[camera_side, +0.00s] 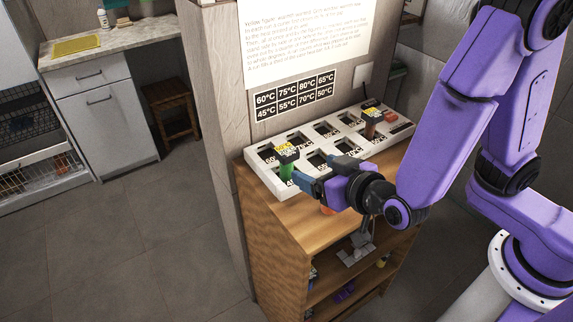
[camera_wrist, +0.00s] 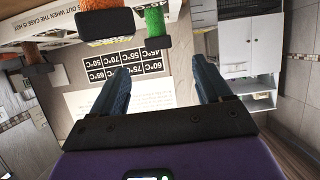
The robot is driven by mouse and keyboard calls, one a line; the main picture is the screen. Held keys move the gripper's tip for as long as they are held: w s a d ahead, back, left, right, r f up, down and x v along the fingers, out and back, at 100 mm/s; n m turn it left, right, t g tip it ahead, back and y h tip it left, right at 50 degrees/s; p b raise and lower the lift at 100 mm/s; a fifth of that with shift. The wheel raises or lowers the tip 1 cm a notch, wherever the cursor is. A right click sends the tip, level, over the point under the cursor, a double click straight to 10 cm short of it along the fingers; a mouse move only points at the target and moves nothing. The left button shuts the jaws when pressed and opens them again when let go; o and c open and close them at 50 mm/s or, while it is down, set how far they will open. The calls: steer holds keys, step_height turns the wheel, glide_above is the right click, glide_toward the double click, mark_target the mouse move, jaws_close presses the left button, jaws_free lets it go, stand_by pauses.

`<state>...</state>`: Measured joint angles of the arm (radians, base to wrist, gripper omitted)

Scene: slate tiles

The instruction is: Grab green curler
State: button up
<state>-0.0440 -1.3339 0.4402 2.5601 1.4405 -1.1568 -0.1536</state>
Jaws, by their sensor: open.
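The green curler (camera_side: 287,172) stands upright at the front left of the white slotted tray (camera_side: 262,183), with a black cap bearing a yellow label on top. In the wrist view the green curler (camera_wrist: 155,20) is at the top, beyond the fingertips and roughly in line with the gap. My gripper (camera_side: 303,180) is just right of the curler at about its height in the side view. In the wrist view my gripper (camera_wrist: 162,70) has its two fingers wide apart with nothing between them. The curler's lower end is hidden in the tray.
A brown curler (camera_side: 371,129) with a black cap stands at the tray's far right. In the wrist view an orange curler (camera_wrist: 102,5) with a black cap is close left of the green one. A temperature chart (camera_side: 294,95) hangs on the wall behind. The tray sits on a wooden shelf unit (camera_side: 270,235).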

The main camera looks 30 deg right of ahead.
mark_target(282, 150)
steer(key=shift+x, duration=4.65)
steer(key=shift+d+r+x, duration=0.1)
steer(key=shift+r+x, duration=0.05)
steer(key=shift+x, duration=1.15)
steer(key=shift+d+r+x, duration=0.1)
steer(key=shift+r+x, duration=0.05)
steer(key=shift+x, duration=1.15)
steer(key=shift+w, duration=0.15)
steer(key=shift+c, duration=0.3)
steer(key=c, duration=1)
steer(key=shift+c, duration=0.4)
steer(key=shift+r, duration=0.15)
